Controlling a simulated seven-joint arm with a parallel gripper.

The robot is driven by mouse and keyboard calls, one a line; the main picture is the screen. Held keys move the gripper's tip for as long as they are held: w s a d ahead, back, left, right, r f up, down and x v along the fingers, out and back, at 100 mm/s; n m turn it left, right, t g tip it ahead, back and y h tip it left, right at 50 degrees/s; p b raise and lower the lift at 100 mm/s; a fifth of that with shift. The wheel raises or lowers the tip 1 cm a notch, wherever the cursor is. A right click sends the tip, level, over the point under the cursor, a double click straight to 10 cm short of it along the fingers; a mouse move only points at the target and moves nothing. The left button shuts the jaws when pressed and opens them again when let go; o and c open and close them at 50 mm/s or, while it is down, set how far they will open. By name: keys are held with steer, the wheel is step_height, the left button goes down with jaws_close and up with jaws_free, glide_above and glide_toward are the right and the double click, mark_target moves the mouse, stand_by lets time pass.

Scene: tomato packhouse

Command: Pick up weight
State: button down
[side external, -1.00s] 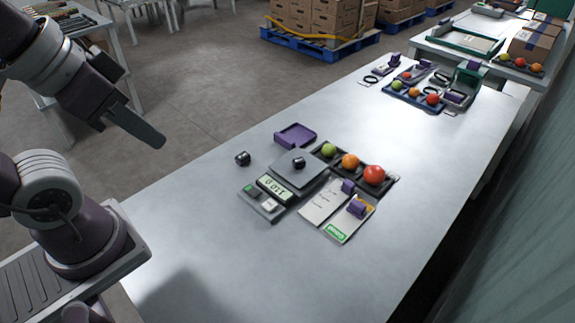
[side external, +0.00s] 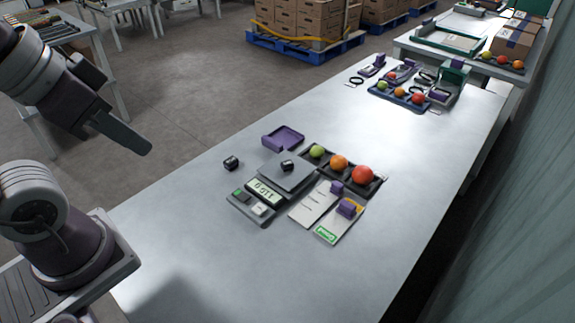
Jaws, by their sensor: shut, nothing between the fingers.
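Two small black cylindrical weights are in view. One weight (side external: 231,163) stands on the bare table just left of the scale. The other weight (side external: 288,166) sits on the grey plate of the scale (side external: 301,180), whose lit display faces the front left; I cannot read its digits with certainty. My gripper (side external: 146,149) is at the upper left, raised and well apart from both weights. Its fingers are together and hold nothing.
A purple tray (side external: 284,138) lies behind the scale. A dark tray (side external: 313,163) with green, orange and red tomatoes is at its right. Cards (side external: 314,203) with purple clips lie in front. The table's near half (side external: 260,270) is clear.

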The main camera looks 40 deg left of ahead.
steer(key=c, duration=1.2)
jaws_free()
